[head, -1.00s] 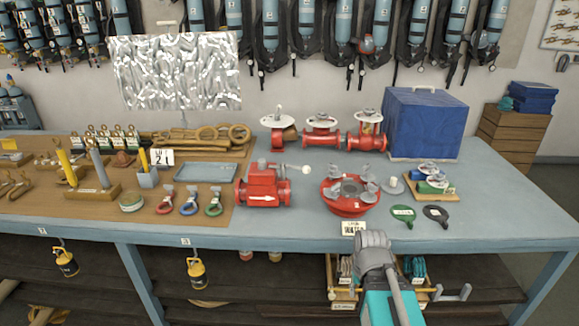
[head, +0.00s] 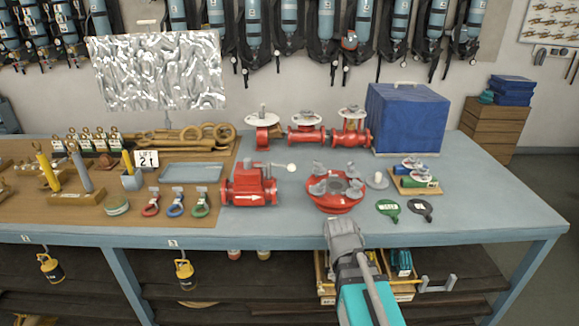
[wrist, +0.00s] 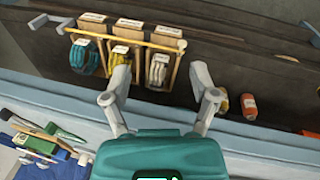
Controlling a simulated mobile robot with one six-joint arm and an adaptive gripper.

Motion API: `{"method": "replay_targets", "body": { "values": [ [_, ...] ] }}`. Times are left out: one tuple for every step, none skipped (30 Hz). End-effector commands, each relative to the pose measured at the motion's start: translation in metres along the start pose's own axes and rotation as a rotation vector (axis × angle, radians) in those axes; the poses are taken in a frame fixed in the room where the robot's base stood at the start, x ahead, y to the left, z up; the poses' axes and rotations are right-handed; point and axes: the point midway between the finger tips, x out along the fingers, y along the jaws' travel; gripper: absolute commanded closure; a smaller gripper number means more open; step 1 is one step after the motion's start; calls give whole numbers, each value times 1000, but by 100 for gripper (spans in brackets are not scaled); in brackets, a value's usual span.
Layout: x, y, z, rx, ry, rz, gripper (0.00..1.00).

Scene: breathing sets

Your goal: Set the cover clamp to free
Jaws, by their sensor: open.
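A round red fitting (head: 333,203) stands on the bench, right of centre in the head view, with several grey clamp-like pieces (head: 352,189) around its top. I cannot tell which one is the cover clamp or how it is set. My gripper (head: 341,229) is at the bench's front edge, just in front of the fitting and apart from it. In the wrist view my gripper (wrist: 157,90) has its two fingers spread with nothing between them. The fitting cannot be made out in the wrist view.
A red valve body (head: 247,190) with a white-knobbed lever stands to the left. A blue box (head: 410,120) is behind. A rack of coloured coils (wrist: 125,55) sits below the bench.

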Motion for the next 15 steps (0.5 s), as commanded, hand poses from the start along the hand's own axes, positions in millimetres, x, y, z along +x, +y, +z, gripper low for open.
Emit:
{"method": "replay_targets", "body": {
  "values": [
    [-8, -1, -15, -53, 19, 51, 24],
    [-12, -1, -22, -85, 29, 85, 24],
    [-17, -2, -33, -131, 44, 132, 24],
    [-21, -3, -40, -168, 55, 169, 24],
    [-26, -4, -48, -204, 67, 206, 24],
    [-32, -5, -59, -254, 82, 257, 24],
    [-38, -7, -67, -291, 92, 294, 24],
    [-43, -9, -76, -328, 104, 332, 24],
    [-51, -12, -86, -378, 117, 384, 24],
    [-58, -15, -95, -417, 128, 422, 24],
    [-64, -18, -103, -453, 137, 460, 24],
    [-73, -22, -114, -504, 151, 513, 24],
    [-80, -26, -122, -542, 160, 551, 24],
    [-88, -31, -130, -579, 169, 590, 24],
    [-98, -37, -140, -629, 181, 644, 24]
  ]
}}
